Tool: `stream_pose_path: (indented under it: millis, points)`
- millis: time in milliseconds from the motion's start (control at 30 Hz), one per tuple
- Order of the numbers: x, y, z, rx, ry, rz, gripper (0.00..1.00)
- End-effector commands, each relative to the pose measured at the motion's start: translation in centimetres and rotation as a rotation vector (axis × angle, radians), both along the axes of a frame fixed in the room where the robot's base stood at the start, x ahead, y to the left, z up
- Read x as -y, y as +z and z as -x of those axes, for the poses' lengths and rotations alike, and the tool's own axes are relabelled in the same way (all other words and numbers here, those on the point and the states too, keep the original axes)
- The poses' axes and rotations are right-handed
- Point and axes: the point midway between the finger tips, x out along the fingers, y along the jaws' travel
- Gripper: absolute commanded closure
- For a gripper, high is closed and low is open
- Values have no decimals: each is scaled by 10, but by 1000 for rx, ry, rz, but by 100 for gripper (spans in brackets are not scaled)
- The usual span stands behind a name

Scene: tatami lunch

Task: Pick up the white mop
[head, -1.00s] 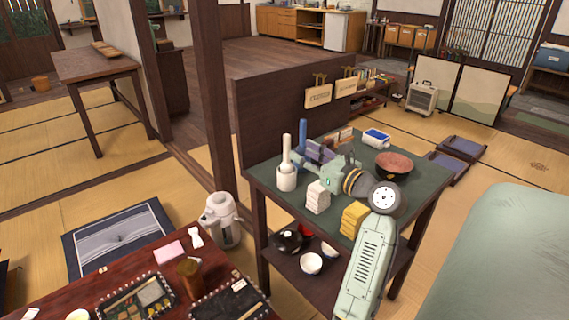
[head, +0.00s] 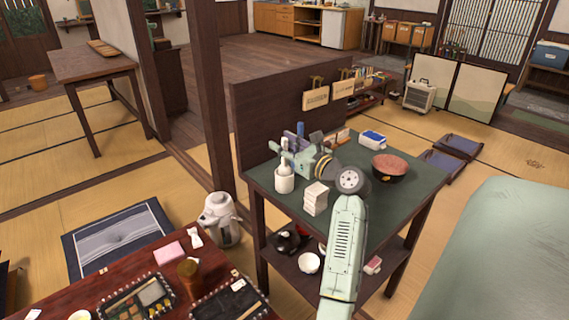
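The white mop (head: 284,147) stands upright in a white cup-like holder (head: 284,180) at the left side of the green-topped table. Only part of its handle shows. My gripper (head: 282,154) reaches in from the right at the height of the handle, just above the holder, and overlaps it in the picture. The fingers are small and partly hidden, so whether they touch or close on the mop is unclear.
The green table (head: 409,205) also bears a white stack (head: 315,198), a reddish-brown bowl (head: 390,166), a blue-and-white box (head: 373,138) and a blue upright item (head: 300,129) behind my gripper. A dark panel (head: 268,112) rises along its back edge.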

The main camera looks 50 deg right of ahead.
Motion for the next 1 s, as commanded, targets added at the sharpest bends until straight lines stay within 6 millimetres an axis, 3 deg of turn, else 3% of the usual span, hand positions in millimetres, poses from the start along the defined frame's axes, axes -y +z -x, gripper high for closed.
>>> stream_pose_path:
  millis: [500, 867, 1000]
  points:
    - [0, 0, 0, 0, 0, 0, 100]
    - [0, 2, 0, 0, 1, 1, 100]
    - [-1, 18, -1, 0, 2, 5, 100]
